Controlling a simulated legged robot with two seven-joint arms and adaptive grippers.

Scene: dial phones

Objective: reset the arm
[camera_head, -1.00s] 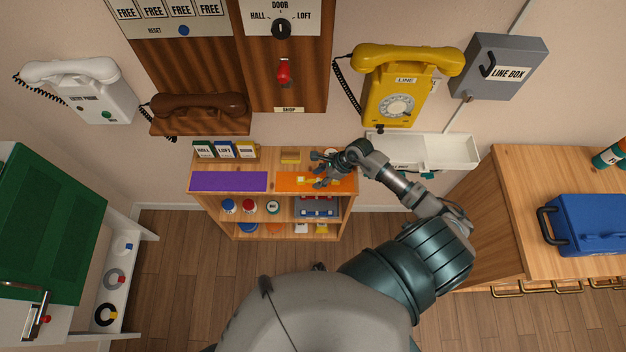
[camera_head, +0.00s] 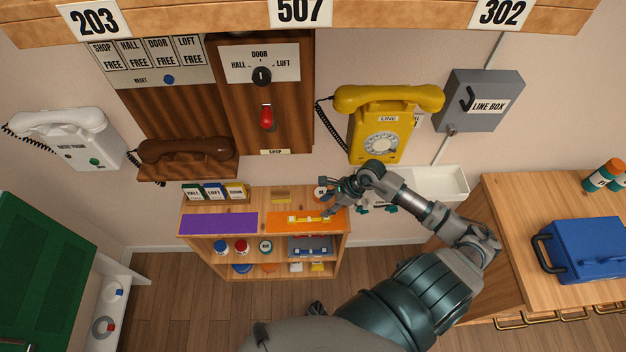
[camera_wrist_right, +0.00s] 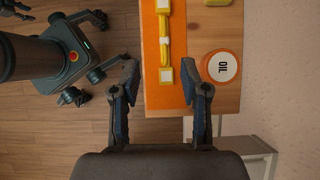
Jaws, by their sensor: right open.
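My right gripper (camera_head: 334,200) is open and empty over the right part of the low shelf (camera_head: 262,211). In the right wrist view my right gripper (camera_wrist_right: 165,78) has its two fingers wide apart. A yellow bar-like piece with white square ends (camera_head: 308,218) lies on the orange mat (camera_head: 276,226). In the wrist view the piece (camera_wrist_right: 165,38) shows beyond the fingertips, its near end between them in the picture, not gripped. My right arm crosses the head view from the lower right. My left gripper cannot be made out.
A round tin marked OIL (camera_wrist_right: 221,66) stands beside the orange mat. A purple mat (camera_head: 218,223) covers the shelf's left part. A yellow phone (camera_head: 383,125) and white tray (camera_head: 445,182) are behind. A blue toolbox (camera_head: 585,248) sits on the right cabinet.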

